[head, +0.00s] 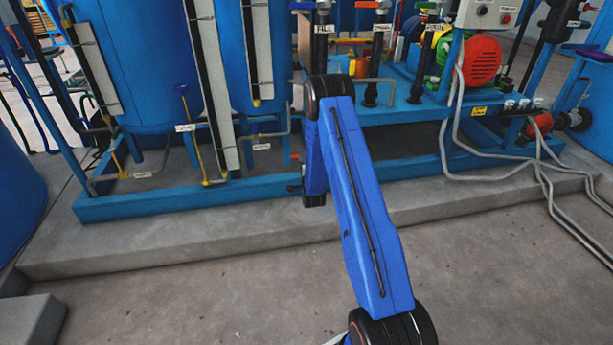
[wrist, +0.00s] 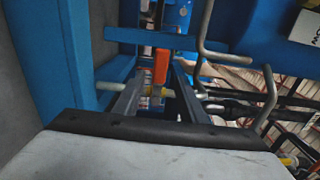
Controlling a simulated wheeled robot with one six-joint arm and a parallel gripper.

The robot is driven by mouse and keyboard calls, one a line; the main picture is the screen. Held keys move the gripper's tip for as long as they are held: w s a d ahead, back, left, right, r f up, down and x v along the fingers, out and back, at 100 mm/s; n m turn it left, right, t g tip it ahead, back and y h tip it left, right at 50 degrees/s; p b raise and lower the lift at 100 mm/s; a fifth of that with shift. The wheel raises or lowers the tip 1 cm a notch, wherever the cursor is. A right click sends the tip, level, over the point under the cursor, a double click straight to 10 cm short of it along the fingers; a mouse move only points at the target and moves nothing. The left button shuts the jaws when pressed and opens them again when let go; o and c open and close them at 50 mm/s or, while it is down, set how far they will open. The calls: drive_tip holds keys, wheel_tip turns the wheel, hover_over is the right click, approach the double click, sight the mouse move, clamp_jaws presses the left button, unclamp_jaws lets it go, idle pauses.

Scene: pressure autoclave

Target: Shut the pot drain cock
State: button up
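An orange-red lever (wrist: 160,66), apparently the pot drain cock's handle, shows in the wrist view above a yellowish fitting. My gripper (wrist: 157,82) is open, with one dark finger on each side of the lever in the picture. Gaps show between lever and fingers, and I cannot tell how deep between them it sits. In the head view a small orange-red part (head: 295,157) shows just left of my arm, at the blue frame's front edge. My arm hides most of that spot and the gripper's fingers there. No label naming the cock is readable.
A blue base frame (head: 250,195) stands on a concrete plinth (head: 190,243). An orange-red motor (head: 485,60) and grey hoses (head: 545,165) are at right. A bent grey pipe (wrist: 206,40) passes close right of the fingers. The front floor is clear.

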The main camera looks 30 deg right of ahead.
drive_tip(key=v, duration=1.2)
drive_tip(key=shift+s, duration=0.4)
drive_tip(key=shift+a, duration=0.1)
